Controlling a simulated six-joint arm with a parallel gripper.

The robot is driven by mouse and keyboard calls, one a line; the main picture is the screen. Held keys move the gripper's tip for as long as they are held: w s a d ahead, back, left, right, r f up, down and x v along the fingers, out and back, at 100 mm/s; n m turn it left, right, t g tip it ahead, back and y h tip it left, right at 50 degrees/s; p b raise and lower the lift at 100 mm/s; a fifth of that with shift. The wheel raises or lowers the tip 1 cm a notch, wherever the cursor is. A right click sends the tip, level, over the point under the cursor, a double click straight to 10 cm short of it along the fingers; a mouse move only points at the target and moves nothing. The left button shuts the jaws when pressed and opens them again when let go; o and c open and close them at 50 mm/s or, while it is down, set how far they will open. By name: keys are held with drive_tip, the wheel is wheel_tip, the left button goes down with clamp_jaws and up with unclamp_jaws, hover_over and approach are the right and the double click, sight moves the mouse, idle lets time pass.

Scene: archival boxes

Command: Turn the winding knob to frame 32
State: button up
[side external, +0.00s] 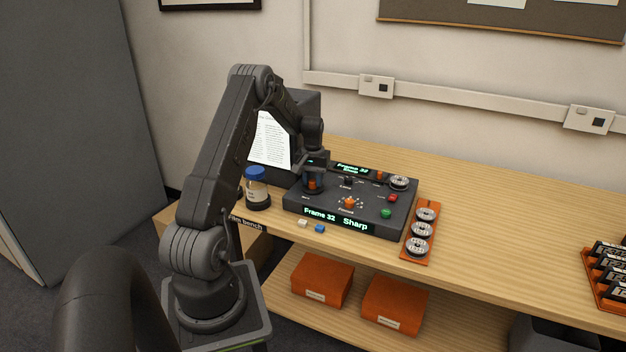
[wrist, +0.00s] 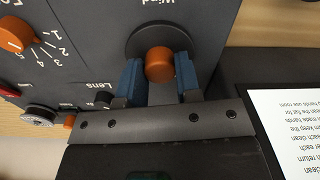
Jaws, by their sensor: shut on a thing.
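The winding knob (wrist: 159,65) is orange and round, on a dark round base under the word "Wind" in the wrist view. My gripper (wrist: 160,75) has its blue fingers on either side of the knob and is shut on it. In the side external view, my gripper (side external: 313,183) is over the left part of the dark control box (side external: 400,219), with the orange knob partly visible between its fingers. The front display (side external: 335,219) reads "Frame 32" and "Sharp" in green. A rear display (side external: 352,169) also appears to read "Frame 32", in smaller text.
A lit reader screen (side external: 270,140) stands close behind my arm. A blue-capped bottle (side external: 257,188) is left of the box. An orange rack (side external: 406,255) of reels stands at its right. Two small blocks (side external: 319,228) lie in front.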

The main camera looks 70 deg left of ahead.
sight(313, 181)
drive_tip(key=shift+r, duration=0.1)
drive_tip(key=o, duration=0.9)
drive_tip(key=shift+o, duration=0.2)
wheel_tip(313, 181, up, 14)
